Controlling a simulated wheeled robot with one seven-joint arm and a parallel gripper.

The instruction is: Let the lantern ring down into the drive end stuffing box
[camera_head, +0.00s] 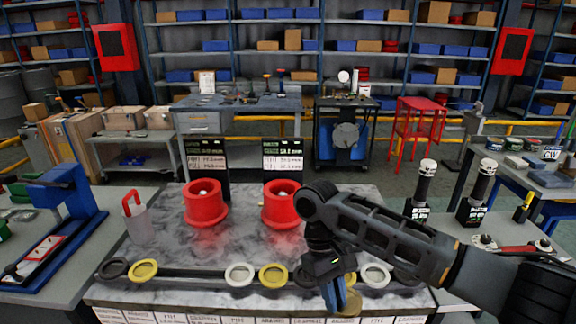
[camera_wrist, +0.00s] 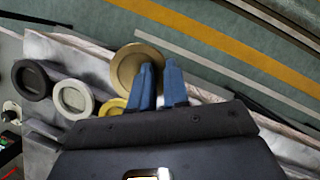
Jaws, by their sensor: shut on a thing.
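My gripper (camera_head: 342,292) has blue fingers and points down over the front edge of the marble-topped bench. It is shut on a bronze-coloured ring, apparently the lantern ring (camera_head: 351,303). In the wrist view my gripper (camera_wrist: 158,72) shows the ring (camera_wrist: 116,68) at its fingertips, partly hidden by the left finger. Two red flanged stuffing boxes stand upright on the bench, a left one (camera_head: 205,208) and a right one (camera_head: 277,212). My gripper is in front and to the right of both. The signs behind them are too small to read, so I cannot tell which is the drive end.
Black, yellow and white rings lie along the bench front, including a white ring (camera_wrist: 74,98) and a yellow ring (camera_wrist: 108,108) near my gripper. A cup with a red handle (camera_head: 136,218) stands left. Two dark upright tools (camera_head: 422,188) stand right. The marble before the boxes is clear.

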